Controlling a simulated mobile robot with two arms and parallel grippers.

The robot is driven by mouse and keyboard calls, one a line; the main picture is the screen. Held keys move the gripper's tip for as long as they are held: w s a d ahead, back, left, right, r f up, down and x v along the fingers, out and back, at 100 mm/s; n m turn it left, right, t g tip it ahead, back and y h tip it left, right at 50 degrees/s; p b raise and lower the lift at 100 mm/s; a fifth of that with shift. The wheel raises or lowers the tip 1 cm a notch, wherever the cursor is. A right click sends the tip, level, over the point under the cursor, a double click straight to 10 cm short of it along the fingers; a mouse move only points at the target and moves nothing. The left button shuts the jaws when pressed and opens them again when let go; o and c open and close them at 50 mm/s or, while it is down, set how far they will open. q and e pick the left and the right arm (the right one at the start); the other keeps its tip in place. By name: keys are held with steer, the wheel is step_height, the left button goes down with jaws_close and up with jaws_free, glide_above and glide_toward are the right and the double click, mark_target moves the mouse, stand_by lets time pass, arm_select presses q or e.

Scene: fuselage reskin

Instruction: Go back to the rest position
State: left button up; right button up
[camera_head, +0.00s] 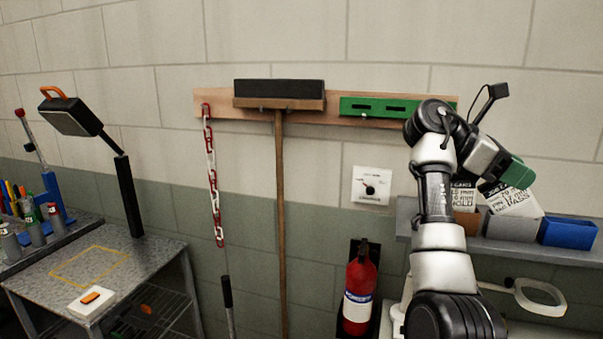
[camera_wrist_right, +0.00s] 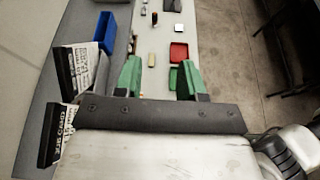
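My right arm rises from the lower right of the head view. Its right gripper (camera_head: 517,172) is raised in front of the wall, just above the wall shelf, and one green finger shows there. In the right wrist view the two green fingers of the right gripper (camera_wrist_right: 160,78) stand wide apart with nothing gripped between them. Below them lies a pale bench top (camera_wrist_right: 158,30), seen from above. My left gripper is in neither view.
A grey shelf (camera_head: 405,215) with a blue bin (camera_head: 568,234) and printed cards (camera_head: 513,200) is close to the right gripper. A ring magnifier (camera_head: 540,298) is below. A metal table (camera_head: 130,262) is left.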

step_height(320, 180, down, 25)
steer(key=s+d+m+t+y, duration=0.1)
steer(key=d+m+t+y, duration=0.1)
steer(key=m+t, duration=0.2)
steer(key=s+a+f+m+t+y, duration=0.2)
steer(key=s+a+f, duration=0.2)
steer(key=s+f, duration=0.4)
steer(key=s+a+f+m+t+y, duration=0.1)
steer(key=s+a+f+m+y, duration=0.15)
steer(key=s+f, duration=0.65)
steer(key=s+a+f+m+y, duration=0.4)
steer(key=s+a+y, duration=0.3)
steer(key=s+a, duration=0.5)
step_height(320, 180, down, 27)
steer(key=s+d+g, duration=0.1)
steer(key=s+d, duration=0.1)
steer(key=s, duration=0.1)
steer(key=s+d+f+g+b, duration=0.1)
steer(key=s+d+f, duration=0.1)
steer(key=s+f, duration=1.3)
steer(key=shift+s+d+f+n+h, duration=0.3)
steer(key=shift+s+f+n+h, duration=0.05)
steer(key=shift+f, duration=0.25)
